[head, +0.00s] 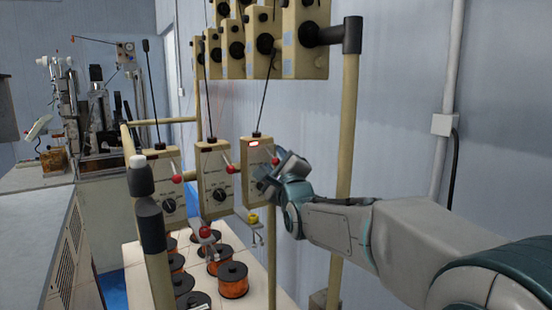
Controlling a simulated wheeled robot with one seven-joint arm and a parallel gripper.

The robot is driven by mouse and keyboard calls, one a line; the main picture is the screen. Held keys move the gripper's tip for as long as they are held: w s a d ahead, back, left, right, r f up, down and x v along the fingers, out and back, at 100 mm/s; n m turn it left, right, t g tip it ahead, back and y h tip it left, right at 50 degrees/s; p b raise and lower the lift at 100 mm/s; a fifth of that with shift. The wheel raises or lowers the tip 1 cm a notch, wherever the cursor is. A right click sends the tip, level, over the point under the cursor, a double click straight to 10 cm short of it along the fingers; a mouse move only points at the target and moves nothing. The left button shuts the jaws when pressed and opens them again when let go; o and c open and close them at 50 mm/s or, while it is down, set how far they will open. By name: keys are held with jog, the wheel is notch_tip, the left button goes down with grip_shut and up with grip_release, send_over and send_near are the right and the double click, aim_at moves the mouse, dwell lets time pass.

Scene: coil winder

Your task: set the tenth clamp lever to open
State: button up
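Each has a short lever with a red ball: the left lever (177,178), the middle lever (229,169) and the right lever (275,160). No label shows which lever is the tenth. My gripper (268,180) is at the right box, just below its lever. Its fingers overlap the box's lower right face in the picture. I cannot tell whether they touch anything or are open.
Cream rack posts (346,150) stand close to my arm, with a dark-capped post (150,225) at front left. More boxes (305,35) hang above. Copper wire spools (233,280) stand on a low surface below. A wall conduit (450,70) runs at right. A winding machine (100,110) stands at back left.

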jog(key=shift+w, duration=0.1)
grip_shut()
